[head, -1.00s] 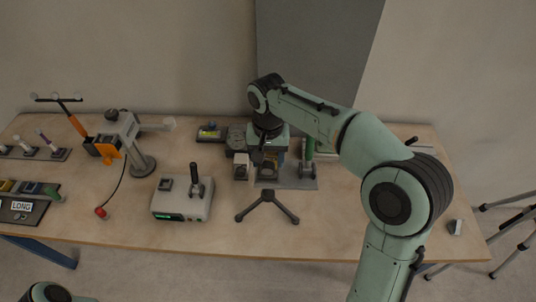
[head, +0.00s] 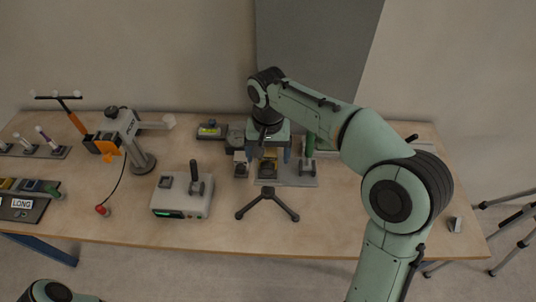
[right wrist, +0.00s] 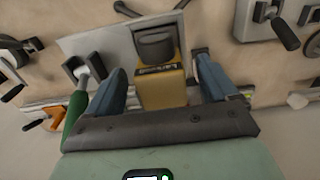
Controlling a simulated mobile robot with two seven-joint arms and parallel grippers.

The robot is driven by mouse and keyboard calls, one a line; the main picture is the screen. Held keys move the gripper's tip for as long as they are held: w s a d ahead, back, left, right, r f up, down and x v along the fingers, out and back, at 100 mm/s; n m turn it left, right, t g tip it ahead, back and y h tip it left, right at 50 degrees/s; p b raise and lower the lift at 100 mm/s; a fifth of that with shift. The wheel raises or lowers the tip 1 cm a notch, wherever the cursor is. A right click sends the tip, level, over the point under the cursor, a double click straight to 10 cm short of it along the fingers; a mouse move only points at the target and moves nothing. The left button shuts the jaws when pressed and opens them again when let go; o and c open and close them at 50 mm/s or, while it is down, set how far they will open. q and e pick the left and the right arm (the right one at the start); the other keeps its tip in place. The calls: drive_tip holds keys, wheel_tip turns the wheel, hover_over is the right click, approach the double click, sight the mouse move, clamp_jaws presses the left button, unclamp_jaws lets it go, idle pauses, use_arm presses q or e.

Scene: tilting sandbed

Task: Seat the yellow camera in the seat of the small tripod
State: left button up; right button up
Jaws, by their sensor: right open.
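The yellow camera (head: 268,170) stands at the front of a grey plate, partly under my right gripper (head: 269,160). In the right wrist view the camera (right wrist: 162,92), with its dark round top, is between the two blue fingers of my right gripper (right wrist: 160,66). The fingers are spread, with a visible gap on each side of the camera. The small dark tripod (head: 267,204) stands on the table in front of the plate, legs splayed. Its seat is too small to make out. Of my left arm only a link shows at the bottom left; its gripper is out of view.
The grey plate (head: 302,180) also carries a green-handled clamp (head: 309,146). A small white-and-dark block (head: 240,165) stands just left of the camera. A control box with a lever (head: 182,198) is left of the tripod.

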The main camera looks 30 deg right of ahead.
use_arm(q)
drive_tip(key=w+r+p, duration=0.2)
drive_tip(key=w+r, duration=0.1)
drive_tip(key=shift+r+p, duration=0.3)
use_arm(e)
wheel_tip(320, 180, up, 12)
drive_tip(key=shift+r, duration=0.1)
